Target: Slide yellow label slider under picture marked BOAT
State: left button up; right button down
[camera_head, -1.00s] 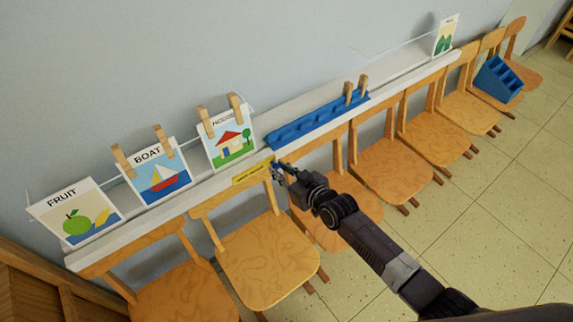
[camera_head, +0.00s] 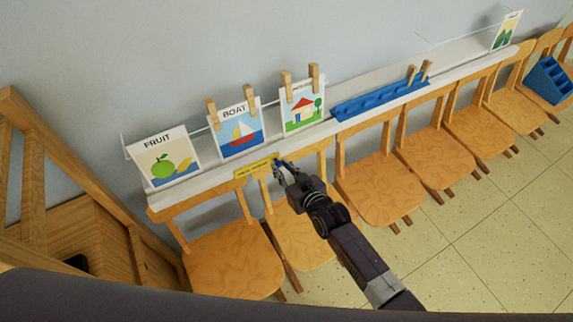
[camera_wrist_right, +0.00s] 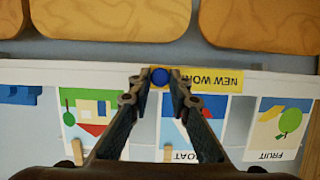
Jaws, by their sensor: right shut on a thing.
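The yellow label slider (camera_head: 256,166) sits on the front edge of the white ledge, below the right part of the BOAT picture (camera_head: 237,131) and the gap beside it. In the right wrist view the yellow label (camera_wrist_right: 215,79) lies in front of the upside-down BOAT picture (camera_wrist_right: 196,128). My right gripper (camera_head: 279,163) is at the slider's right end. In the wrist view its fingers are shut on the slider's round blue knob (camera_wrist_right: 160,77). The fingers hide part of the label. My left gripper is not in view.
The FRUIT picture (camera_head: 164,158) stands left of BOAT and a house picture (camera_head: 303,106) right of it. A blue rack (camera_head: 380,101) sits on the white ledge (camera_head: 200,188) further right. Wooden chairs (camera_head: 233,262) line the ledge below. A wooden frame (camera_head: 75,175) stands at left.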

dwell(0.3)
jog(key=c, duration=1.8)
grip_release()
jog(key=shift+o, duration=0.2)
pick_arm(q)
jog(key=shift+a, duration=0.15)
pick_arm(e)
jog(key=v, duration=1.2)
jog(key=shift+f, duration=0.2)
